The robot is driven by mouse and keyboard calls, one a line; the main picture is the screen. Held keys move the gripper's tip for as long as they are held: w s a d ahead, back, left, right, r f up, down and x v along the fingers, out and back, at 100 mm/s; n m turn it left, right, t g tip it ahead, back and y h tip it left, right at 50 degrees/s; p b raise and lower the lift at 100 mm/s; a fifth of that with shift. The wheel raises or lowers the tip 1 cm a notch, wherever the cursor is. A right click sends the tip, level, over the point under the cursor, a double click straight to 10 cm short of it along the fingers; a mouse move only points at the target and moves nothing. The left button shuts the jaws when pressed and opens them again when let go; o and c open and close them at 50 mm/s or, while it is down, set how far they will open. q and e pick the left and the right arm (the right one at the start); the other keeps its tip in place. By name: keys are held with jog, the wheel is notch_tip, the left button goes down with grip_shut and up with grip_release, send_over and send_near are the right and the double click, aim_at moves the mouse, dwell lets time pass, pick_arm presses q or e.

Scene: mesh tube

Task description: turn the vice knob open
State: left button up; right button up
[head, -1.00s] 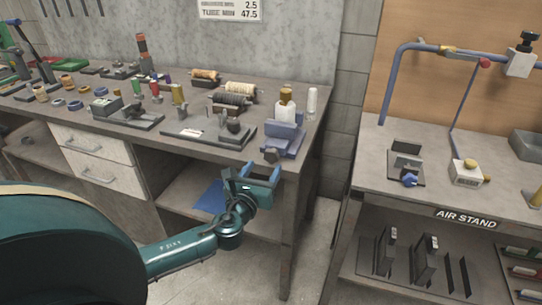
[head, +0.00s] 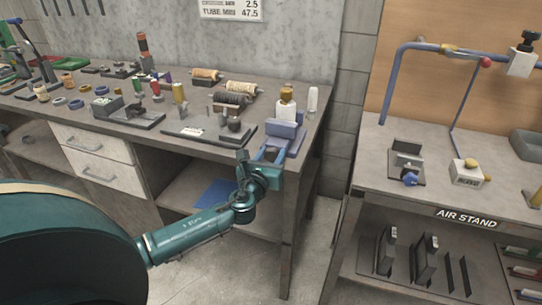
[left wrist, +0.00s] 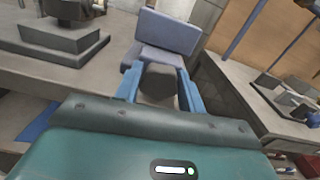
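The blue vice (head: 288,130) sits at the right front corner of the workbench. In the left wrist view the vice (left wrist: 168,32) stands upright straight ahead. Its dark grey rounded knob (left wrist: 158,84) faces my left gripper (left wrist: 160,86) and lies between the two blue fingers. The fingers flank the knob closely on both sides; I cannot tell whether they press on it. In the head view my left gripper (head: 271,154) covers the knob at the bench's front edge. My right gripper is not in view.
Left of the vice, the workbench (head: 190,150) holds a black fixture (head: 235,126), spools and several small parts. A white bottle (head: 286,108) stands behind the vice. The air stand (head: 440,150) is to the right, across a gap.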

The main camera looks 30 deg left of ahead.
pick_arm(q)
jog(key=c, duration=0.5)
jog(key=shift+n, duration=0.4)
